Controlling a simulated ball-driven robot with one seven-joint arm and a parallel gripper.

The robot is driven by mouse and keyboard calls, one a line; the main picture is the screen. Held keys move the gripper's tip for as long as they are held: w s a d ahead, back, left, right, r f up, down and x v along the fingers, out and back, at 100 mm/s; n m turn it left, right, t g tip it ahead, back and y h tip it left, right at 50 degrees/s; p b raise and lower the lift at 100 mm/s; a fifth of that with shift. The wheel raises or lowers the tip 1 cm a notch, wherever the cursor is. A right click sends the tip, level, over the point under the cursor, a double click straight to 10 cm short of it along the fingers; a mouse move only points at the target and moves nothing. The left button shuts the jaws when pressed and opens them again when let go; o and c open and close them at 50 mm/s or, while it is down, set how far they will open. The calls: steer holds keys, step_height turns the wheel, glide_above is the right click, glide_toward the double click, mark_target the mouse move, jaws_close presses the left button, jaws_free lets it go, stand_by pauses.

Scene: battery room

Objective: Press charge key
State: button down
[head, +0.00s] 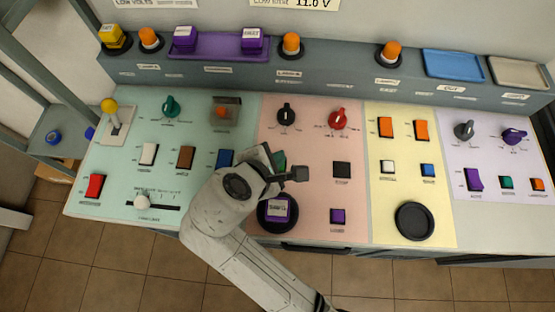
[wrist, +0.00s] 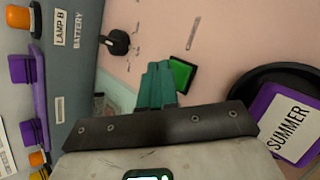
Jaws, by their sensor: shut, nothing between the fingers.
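A green square key (wrist: 181,74) in a dark frame sits on the pink panel in the wrist view. The small label beside it (wrist: 193,33) is too small to read, so I cannot confirm that it is the charge key. My gripper's teal fingers (wrist: 157,78) are together and empty, just left of the green key in that view. I cannot tell whether they touch it. In the head view my gripper (head: 278,160) is over the left part of the pink panel, and my wrist and hand hide much of that area.
A black round dish (wrist: 240,88) holding a purple block marked SUMMER (wrist: 290,125) is close by. The pink panel also has a black knob (head: 286,116), a red knob (head: 338,118), a black key (head: 342,170) and a purple key (head: 338,216). A raised ledge (head: 340,80) runs behind.

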steer(key=shift+f, duration=0.15)
stand_by(0.3)
steer(key=shift+f, duration=0.25)
steer(key=shift+f+p, duration=0.3)
steer(key=shift+f, duration=0.2)
stand_by(0.8)
steer(key=shift+r, duration=0.1)
steer(key=shift+r+p, duration=0.8)
steer(key=shift+p, duration=0.4)
step_height(320, 180, up, 3)
steer(key=p, duration=0.3)
steer(key=shift+r, duration=1.05)
